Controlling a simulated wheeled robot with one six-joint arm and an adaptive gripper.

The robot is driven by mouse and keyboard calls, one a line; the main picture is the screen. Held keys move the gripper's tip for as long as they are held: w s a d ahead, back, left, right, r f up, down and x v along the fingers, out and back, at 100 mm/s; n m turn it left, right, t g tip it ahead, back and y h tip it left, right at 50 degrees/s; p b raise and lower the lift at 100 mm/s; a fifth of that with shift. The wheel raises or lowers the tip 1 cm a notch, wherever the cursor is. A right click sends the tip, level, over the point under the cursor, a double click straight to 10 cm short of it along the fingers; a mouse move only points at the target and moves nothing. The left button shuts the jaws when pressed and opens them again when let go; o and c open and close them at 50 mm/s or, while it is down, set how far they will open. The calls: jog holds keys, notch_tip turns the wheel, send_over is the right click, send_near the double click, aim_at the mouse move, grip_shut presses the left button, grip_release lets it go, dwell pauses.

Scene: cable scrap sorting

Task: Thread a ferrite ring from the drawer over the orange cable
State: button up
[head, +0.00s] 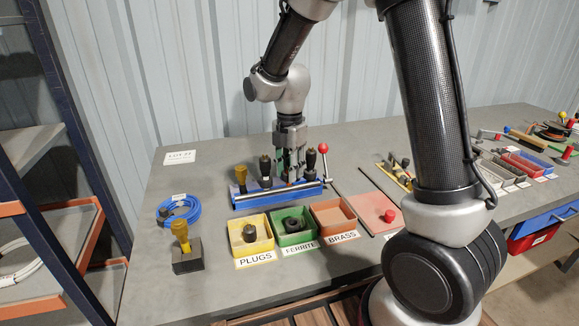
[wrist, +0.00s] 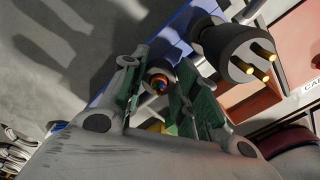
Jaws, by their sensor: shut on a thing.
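My gripper (head: 290,163) points down at the blue rack (head: 250,201), among the upright plugs. In the wrist view its green-padded fingers (wrist: 158,95) are closed around a round cable end (wrist: 159,82) with orange, blue and green cores in a dark sheath. Its sheath colour along the length is hidden, so I cannot tell whether this is the orange cable. A black ferrite ring (head: 294,225) lies in the green FERRITE tray (head: 279,242). A blue drawer (head: 546,222) shows under the table at the right; its inside is not visible.
A black plug with brass pins (wrist: 238,50) stands close beside my fingers. The rack also holds a yellow plug (head: 241,178). Yellow PLUGS (head: 233,236) and BRASS (head: 318,220) trays stand in front. A red-knobbed lever (head: 323,149) rises at the rack's right end. A blue cable coil (head: 183,209) lies left.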

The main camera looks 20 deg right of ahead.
jog(key=shift+f, duration=0.1)
dwell(0.3)
jog(key=o, duration=1)
jog(key=shift+o, duration=0.2)
jog(key=shift+r, duration=3.55)
